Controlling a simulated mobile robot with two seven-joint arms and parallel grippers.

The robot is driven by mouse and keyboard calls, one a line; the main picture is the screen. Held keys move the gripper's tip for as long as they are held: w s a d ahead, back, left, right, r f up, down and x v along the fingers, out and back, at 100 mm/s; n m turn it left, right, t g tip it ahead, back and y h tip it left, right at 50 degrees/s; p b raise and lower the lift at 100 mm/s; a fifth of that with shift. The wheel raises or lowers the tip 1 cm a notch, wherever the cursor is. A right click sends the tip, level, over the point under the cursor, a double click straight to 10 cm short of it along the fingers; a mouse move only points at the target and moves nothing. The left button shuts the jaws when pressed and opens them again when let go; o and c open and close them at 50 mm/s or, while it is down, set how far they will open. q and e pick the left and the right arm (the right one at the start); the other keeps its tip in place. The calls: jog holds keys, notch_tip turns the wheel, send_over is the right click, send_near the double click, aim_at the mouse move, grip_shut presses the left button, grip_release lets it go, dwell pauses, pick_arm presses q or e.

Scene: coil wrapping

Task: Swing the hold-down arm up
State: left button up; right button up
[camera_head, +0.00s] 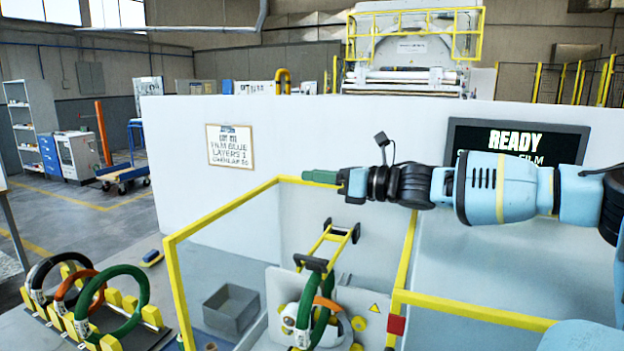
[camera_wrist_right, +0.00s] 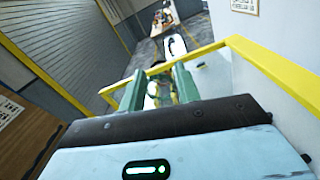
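A yellow two-bar arm with black end pieces, which looks like the hold-down arm (camera_head: 329,243), slants above the wrapping machine in the head view. Its lower black end (camera_head: 311,263) is just above a green coil (camera_head: 321,322) on the machine. An orange piece (camera_head: 327,303) crosses the coil. My right gripper (camera_head: 318,177) is above the yellow arm, near the top rail, apart from it and touching nothing that I can make out. In the right wrist view its two green fingers (camera_wrist_right: 158,90) stand apart with nothing clearly held between them. My left gripper is not in view.
A yellow guard rail (camera_head: 222,210) surrounds the machine. A grey bin (camera_head: 231,308) sits inside it. At the left, a rack (camera_head: 106,335) holds black, orange and green coils. A white wall with a READY screen (camera_head: 517,142) stands behind.

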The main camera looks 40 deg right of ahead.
jog(key=shift+w+a, duration=0.15)
jog(key=shift+w, duration=0.15)
jog(key=shift+r, duration=0.1)
grip_shut()
dwell(1.2)
